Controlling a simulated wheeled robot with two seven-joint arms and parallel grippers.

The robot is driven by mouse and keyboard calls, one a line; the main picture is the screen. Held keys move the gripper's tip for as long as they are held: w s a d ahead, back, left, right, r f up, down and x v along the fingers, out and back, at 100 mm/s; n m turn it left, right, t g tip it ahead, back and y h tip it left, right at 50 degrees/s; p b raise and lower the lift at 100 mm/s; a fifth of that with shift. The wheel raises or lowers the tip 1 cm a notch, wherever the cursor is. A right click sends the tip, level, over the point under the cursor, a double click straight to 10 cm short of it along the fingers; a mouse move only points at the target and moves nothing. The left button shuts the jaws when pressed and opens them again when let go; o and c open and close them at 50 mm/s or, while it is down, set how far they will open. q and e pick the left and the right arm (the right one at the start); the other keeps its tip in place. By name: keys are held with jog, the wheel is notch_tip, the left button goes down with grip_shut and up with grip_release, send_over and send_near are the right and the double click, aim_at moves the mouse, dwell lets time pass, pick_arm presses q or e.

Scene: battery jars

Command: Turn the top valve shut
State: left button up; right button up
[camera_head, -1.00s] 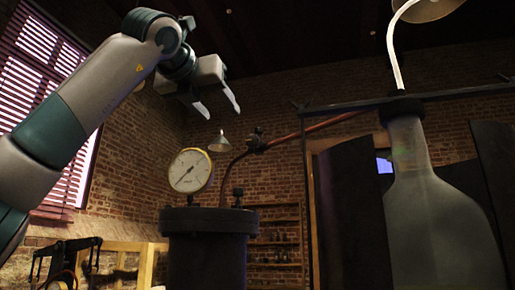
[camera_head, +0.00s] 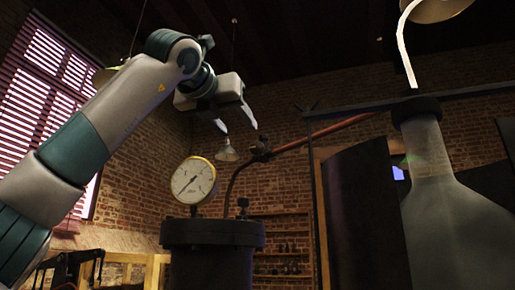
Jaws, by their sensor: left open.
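A small dark valve (camera_head: 261,150) sits on the reddish pipe, near where the pipe bends down, above and right of the gauge. My left gripper (camera_head: 239,127) reaches in from the upper left. Its two pale fingers are apart and hold nothing. The fingertips appear just above and left of the valve; I cannot tell the depth gap between them. My right gripper is not in view.
A round pressure gauge (camera_head: 194,181) stands on a dark cylindrical vessel (camera_head: 212,233) below the gripper. The reddish pipe (camera_head: 325,132) runs right towards a dark frame and a large glass jar (camera_head: 440,190). A hanging lamp (camera_head: 227,151) shows behind the fingers.

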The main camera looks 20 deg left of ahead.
aim_at(256, 146)
pick_arm(q)
jog(key=w+p, duration=0.2)
jog(key=w, duration=0.2)
jog(key=w+p, duration=0.3)
jog(key=w, duration=0.2)
jog(key=w+p, duration=0.3)
jog(key=w, duration=0.2)
jog(key=shift+w+d+r, duration=0.15)
jog(key=shift+w+d, duration=0.1)
jog(key=shift+w, duration=0.75)
jog(key=c, duration=1)
